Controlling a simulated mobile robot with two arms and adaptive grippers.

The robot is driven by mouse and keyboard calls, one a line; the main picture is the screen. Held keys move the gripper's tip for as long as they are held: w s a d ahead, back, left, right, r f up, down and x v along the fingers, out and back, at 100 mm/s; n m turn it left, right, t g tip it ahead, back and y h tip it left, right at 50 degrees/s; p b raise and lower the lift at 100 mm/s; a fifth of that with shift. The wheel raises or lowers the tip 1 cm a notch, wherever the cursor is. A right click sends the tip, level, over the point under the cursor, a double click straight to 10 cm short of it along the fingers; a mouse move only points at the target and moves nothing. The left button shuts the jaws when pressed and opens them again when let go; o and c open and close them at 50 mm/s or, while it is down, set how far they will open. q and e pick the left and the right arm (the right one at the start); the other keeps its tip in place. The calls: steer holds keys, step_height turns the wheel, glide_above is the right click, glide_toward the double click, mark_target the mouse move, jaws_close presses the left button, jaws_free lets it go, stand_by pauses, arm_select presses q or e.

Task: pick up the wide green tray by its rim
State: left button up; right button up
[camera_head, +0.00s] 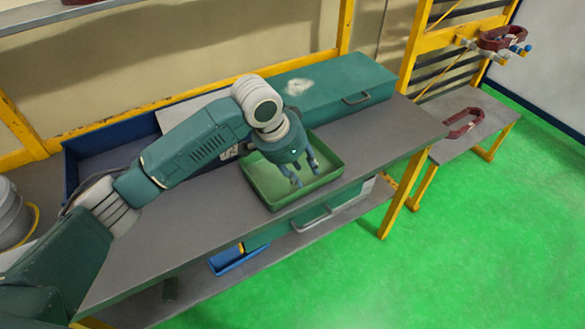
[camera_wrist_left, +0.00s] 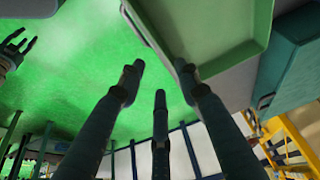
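The wide green tray (camera_head: 265,193) lies on the grey workbench near its front edge. It looks empty apart from my fingers over it. My left gripper (camera_head: 306,177) points down over the tray, its fingers spread and nothing between them. In the left wrist view the tray (camera_wrist_left: 215,25) fills the top right, with one finger in front of its edge and the others against the green floor. I cannot tell whether a finger touches the rim. A dark hand with spread fingers, which looks like my right gripper (camera_wrist_left: 14,46), shows at the left edge of the wrist view.
A long teal case (camera_head: 330,85) with a handle lies behind the tray. A blue bin (camera_head: 90,150) stands at the back left, and a white bucket (camera_head: 12,212) at the far left. A dark red horseshoe-shaped part (camera_head: 463,122) lies on the right-hand bench. The workbench (camera_head: 170,240) is bare left of the tray.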

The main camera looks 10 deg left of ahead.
arm_select(q)
steer(key=x, duration=0.4)
steer(key=shift+d+f+p, duration=0.15)
steer(key=shift+f+p, duration=0.15)
steer(key=shift+p, duration=0.1)
steer(key=shift+w+d+f+p, duration=0.1)
steer(key=shift+w+f+p, duration=0.25)
steer(key=shift+f, duration=0.2)
steer(key=p+x, duration=0.1)
steer(key=x, duration=0.2)
steer(key=shift+w+f, duration=0.15)
steer(key=shift+f, duration=0.05)
steer(key=shift+w+d+f, duration=0.1)
steer(key=shift+w+f, duration=0.05)
steer(key=shift+f, duration=0.3)
jaws_close()
steer(key=shift+r, duration=0.1)
